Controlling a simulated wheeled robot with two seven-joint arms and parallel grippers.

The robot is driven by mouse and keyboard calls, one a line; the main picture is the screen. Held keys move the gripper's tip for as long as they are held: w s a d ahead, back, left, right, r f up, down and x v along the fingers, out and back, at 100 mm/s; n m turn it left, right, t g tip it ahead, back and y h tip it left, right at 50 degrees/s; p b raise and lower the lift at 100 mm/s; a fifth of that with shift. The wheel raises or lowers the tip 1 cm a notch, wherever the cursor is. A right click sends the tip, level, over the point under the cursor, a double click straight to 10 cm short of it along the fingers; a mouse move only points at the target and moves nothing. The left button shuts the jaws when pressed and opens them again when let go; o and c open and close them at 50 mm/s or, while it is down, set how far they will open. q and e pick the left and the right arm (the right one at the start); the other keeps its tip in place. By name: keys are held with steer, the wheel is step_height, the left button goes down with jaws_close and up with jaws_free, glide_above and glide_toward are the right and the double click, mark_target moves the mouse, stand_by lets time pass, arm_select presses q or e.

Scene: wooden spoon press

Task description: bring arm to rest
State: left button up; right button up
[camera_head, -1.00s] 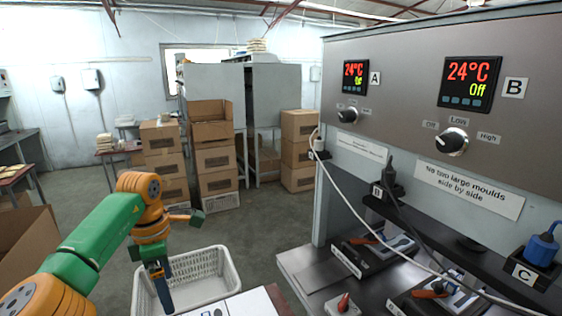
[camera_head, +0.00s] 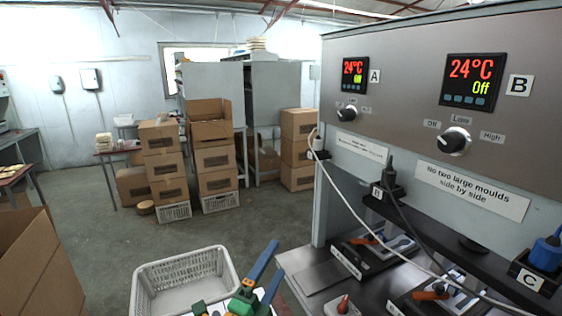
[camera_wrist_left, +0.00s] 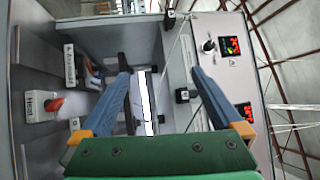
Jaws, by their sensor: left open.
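My left gripper (camera_head: 278,257) is low in the middle of the head view. Its two blue fingers are spread apart with nothing between them, and they point up and to the right. In the left wrist view the open fingers (camera_wrist_left: 158,65) face the press bench and its control panel. Most of my left arm is outside the head view. The gripper overlaps the right end of the white basket in the picture; I cannot tell whether they touch. My right gripper is not in view.
The press panel (camera_head: 420,90) fills the right side, with two displays reading 24°C and Off. Below it is a bench with moulds (camera_head: 375,250) and a hanging cable. A white basket (camera_head: 150,272) stands at lower centre. Stacked cartons (camera_head: 215,158) stand behind; grey floor lies clear between.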

arm_select(q)
steer(key=s+a+f+n+g+y, duration=0.6)
steer(key=s+a+f+n+y, duration=0.35)
steer(key=a+f+n, duration=0.55)
steer(key=s+f+n+g, duration=0.3)
steer(key=s+f+g, duration=0.1)
steer(key=s, duration=0.5)
steer(key=s+f+n+g, duration=0.2)
steer(key=s+f+g, duration=0.2)
steer(key=s, duration=0.5)
steer(key=s+f+g+b, duration=0.15)
steer(key=f+b, duration=0.25)
steer(key=f, duration=0.6)
steer(key=s+f+b, duration=0.2)
steer(key=f+b, duration=0.1)
steer(key=f, duration=0.6)
steer(key=s+f+g+b, duration=0.1)
steer(key=f+b, duration=0.3)
steer(key=f, duration=0.6)
steer(key=s+a+f+b, duration=0.2)
steer(key=s+f+b, duration=0.4)
steer(key=s+f, duration=0.5)
step_height(320, 180, down, 4)
steer(key=shift+s+a+f+g+h, duration=0.1)
steer(key=shift+s+a+g+h, duration=0.05)
steer(key=shift+a+g+h, duration=0.2)
